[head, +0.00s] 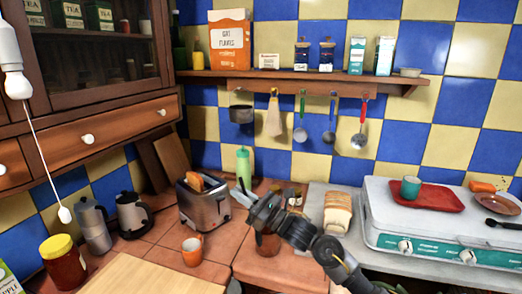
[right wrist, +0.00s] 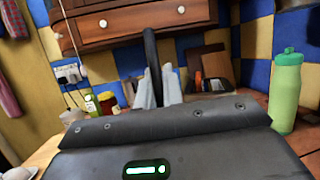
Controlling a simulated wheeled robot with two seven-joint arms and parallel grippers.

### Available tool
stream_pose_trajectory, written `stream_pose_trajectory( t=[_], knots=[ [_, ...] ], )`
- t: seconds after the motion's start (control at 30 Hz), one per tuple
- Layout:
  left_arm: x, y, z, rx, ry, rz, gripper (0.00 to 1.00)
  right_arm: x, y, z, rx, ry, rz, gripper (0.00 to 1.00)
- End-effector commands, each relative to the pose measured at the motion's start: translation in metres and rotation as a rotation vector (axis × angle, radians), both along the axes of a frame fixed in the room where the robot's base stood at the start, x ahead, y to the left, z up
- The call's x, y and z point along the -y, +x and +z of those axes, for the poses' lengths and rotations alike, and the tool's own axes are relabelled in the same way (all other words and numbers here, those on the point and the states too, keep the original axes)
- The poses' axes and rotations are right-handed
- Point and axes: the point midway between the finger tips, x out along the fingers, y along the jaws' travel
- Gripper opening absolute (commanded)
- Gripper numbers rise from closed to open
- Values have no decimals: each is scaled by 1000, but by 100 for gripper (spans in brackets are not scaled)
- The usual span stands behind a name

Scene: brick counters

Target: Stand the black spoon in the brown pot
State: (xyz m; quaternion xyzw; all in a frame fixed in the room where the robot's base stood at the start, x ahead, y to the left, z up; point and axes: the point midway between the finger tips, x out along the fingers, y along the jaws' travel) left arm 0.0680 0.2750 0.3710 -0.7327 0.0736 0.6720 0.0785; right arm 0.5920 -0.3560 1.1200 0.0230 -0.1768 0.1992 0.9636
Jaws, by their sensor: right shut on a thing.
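My right gripper (head: 243,193) reaches over the tiled counter, its fingers pointing left towards the toaster. In the right wrist view the pale fingers (right wrist: 158,88) are shut on a dark, slim, upright thing, which I take to be the black spoon (right wrist: 150,48). Its lower part is hidden by the gripper body. In the head view the spoon is too small to make out. A brown pot (head: 268,244) stands on the counter just below my right gripper, partly covered by it. The spoon is apart from the pot. My left gripper is not in view.
A toaster (head: 205,202), an orange mug (head: 192,251) and a green bottle (head: 243,168) stand near my right gripper. Sliced bread (head: 338,212) and a white stove (head: 380,215) lie to the right. A shelf with hanging utensils is above.

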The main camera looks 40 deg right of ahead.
Motion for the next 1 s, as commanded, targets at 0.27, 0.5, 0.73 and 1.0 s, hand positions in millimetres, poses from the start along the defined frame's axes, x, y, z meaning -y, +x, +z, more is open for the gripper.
stream_pose_trajectory(
  t=[0.27,0.5,0.73,1.0],
  knots=[
    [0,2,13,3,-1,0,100,67,29,84,149,87,-15,0],
    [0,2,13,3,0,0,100,95,30,92,231,130,6,0],
    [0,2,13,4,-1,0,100,96,29,91,237,132,8,0],
    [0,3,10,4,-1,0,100,96,29,80,236,133,7,0]
  ],
)
